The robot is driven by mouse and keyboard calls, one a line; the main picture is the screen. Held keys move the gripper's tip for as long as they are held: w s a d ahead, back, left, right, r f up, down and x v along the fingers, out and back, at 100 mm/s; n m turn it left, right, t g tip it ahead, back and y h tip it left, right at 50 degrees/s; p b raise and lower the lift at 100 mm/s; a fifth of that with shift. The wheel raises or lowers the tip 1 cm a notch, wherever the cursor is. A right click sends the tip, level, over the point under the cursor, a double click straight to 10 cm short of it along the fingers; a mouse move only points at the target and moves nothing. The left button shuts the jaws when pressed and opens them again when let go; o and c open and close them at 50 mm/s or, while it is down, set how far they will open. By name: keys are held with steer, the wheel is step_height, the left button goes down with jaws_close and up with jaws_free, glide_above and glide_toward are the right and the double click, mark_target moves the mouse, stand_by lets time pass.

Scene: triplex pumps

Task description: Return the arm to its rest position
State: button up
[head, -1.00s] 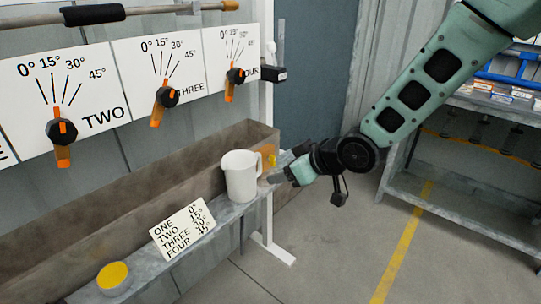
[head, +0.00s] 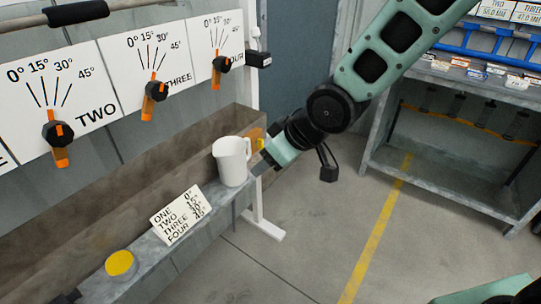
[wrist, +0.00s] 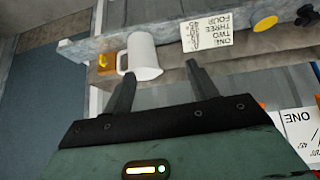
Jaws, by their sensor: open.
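My gripper (head: 262,161) is open and empty in the head view, just right of the white mug (head: 231,161). The mug stands upright on the ledge of the trough. Part of the fingers is hard to make out there. In the wrist view my gripper (wrist: 159,69) shows two dark fingers spread apart, with the mug (wrist: 142,57) beyond them. I see no firm contact between fingers and mug. My green arm comes down from the upper right.
The grey trough (head: 60,232) and its ledge carry a card (head: 177,215) and a yellow-topped round piece (head: 120,264). Dial panels with orange-marked knobs (head: 155,92) hang behind. A metal shelf (head: 450,180) stands right. Floor between is clear.

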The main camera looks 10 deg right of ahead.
steer(key=s+d+r+g+h+p, duration=0.2)
steer(key=s+d+r, duration=0.1)
steer(key=s, duration=0.8)
steer(key=s+d+r+m+g+h+p, duration=0.1)
steer(key=s+r, duration=0.4)
steer(key=s, duration=0.6)
steer(key=d+g+h+p, duration=0.1)
steer(key=d+g+p, duration=0.1)
steer(key=shift+d+r+m, duration=0.15)
steer(key=shift+d+m, duration=0.15)
steer(key=shift+s, duration=0.1)
